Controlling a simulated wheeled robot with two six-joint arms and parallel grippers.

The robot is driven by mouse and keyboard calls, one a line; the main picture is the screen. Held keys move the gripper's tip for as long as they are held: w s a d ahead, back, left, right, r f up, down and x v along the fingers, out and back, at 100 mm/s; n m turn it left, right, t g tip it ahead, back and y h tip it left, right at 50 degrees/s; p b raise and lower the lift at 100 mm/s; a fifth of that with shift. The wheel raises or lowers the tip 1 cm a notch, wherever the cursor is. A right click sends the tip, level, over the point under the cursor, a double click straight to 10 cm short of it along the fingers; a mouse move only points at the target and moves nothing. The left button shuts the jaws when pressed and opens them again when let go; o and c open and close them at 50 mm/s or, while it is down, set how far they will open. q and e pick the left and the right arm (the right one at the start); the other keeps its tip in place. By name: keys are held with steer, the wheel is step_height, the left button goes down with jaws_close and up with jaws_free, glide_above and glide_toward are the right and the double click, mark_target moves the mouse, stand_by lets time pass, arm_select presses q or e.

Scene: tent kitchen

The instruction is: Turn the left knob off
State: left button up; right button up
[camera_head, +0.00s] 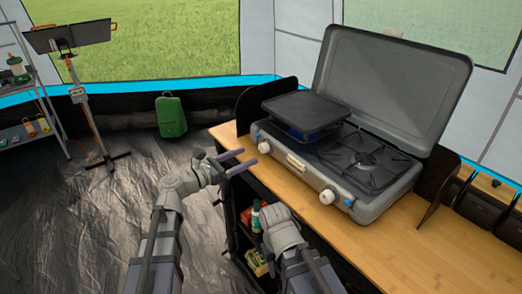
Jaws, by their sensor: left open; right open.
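The grey two-burner camp stove stands on the wooden counter with its lid (395,85) up. Its left knob (264,147) is a pale round knob at the left of the front panel. Another white knob (327,196) sits at the right of the panel. Blue shows under the griddle (305,111) on the left burner, like a flame. My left gripper (236,161) is open and empty, just left of the left knob and apart from it. My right arm (283,232) is low in front of the counter; its fingers are hidden.
The counter (405,240) is bare in front of the stove and to its right. Shelves below it hold a bottle (256,216) and a yellow box (257,262). A green backpack (171,116) stands on the floor by the tent wall.

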mark_target(261, 150)
arm_select(q)
steer(key=shift+x, duration=3.15)
steer(key=shift+c, duration=0.3)
jaws_close()
